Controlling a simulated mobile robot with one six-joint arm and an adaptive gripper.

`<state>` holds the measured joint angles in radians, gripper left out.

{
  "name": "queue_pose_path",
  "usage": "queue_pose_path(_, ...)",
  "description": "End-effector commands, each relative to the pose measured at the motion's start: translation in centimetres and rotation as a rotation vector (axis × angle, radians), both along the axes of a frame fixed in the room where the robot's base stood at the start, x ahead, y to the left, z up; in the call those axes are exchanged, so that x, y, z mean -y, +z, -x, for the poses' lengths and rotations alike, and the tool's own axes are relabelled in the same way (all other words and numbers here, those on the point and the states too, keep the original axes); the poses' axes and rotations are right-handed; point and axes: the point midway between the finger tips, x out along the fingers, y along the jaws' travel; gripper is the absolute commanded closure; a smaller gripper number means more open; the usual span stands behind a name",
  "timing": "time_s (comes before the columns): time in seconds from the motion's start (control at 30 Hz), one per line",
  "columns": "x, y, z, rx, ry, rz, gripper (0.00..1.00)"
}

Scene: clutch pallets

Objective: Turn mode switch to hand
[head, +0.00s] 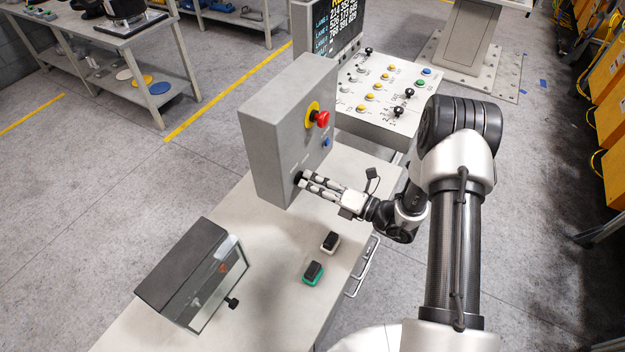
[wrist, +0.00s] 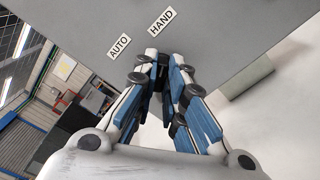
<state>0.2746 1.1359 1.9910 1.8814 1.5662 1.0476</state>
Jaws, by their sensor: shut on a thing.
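A grey control box (head: 275,125) stands upright on the bench. My gripper (head: 301,180) reaches its lower front face from the right and is shut on the mode switch, a small black knob (head: 297,178) on that face. In the wrist view my gripper (wrist: 163,62) has its fingertips together at the panel, just below two labels. The AUTO label (wrist: 119,46) is on the left and the HAND label (wrist: 162,20) is to its upper right. The fingers hide most of the knob, so I cannot tell which label it points to.
Above the switch are a red emergency button (head: 321,118) on a yellow disc and a blue button (head: 326,142). A grey box with a black knob (head: 195,272) stands on the bench at the front left. Two black-topped rockers (head: 330,241) (head: 314,271) lie near the bench's right edge.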

Motion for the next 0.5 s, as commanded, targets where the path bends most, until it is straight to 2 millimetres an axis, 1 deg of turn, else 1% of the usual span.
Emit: queue_pose_path(0.5, -0.01, -0.04, 0.01, -0.026, 0.000, -0.017, 1.00)
